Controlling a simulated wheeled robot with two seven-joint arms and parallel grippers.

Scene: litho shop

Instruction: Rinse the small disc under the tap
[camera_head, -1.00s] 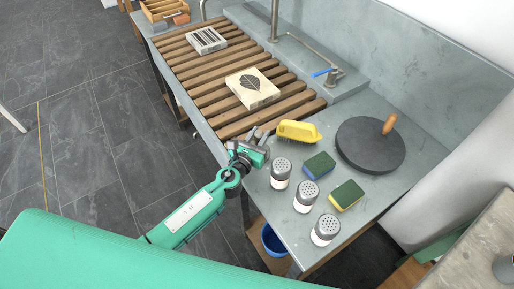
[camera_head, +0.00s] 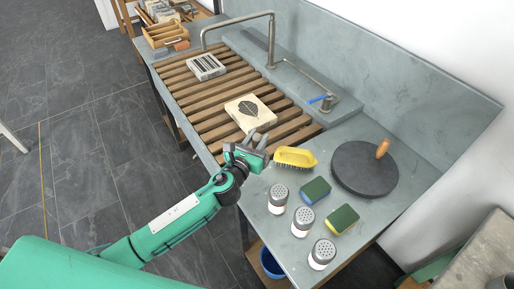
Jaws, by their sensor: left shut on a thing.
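My left gripper (camera_head: 257,142) is over the front edge of the counter, just left of the yellow brush. It is shut on a small grey thing, probably the small disc, mostly hidden by the fingers; its outline is not clear. The tap (camera_head: 271,42) is a grey metal pipe rising behind the slatted rack, its spout reaching left and bending down over the rack's far part. A valve with a blue lever (camera_head: 316,99) stands at the rack's back right. The gripper is nearer than the spout and apart from it. My right gripper is not in view.
The wooden slatted rack (camera_head: 215,123) carries two printed blocks (camera_head: 250,112) (camera_head: 206,67). On the counter are a yellow brush (camera_head: 296,156), two sponges (camera_head: 315,190) (camera_head: 342,219), three shakers (camera_head: 278,198) and a large dark disc (camera_head: 362,170) with a wooden handle. A blue bucket (camera_head: 271,263) is below.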

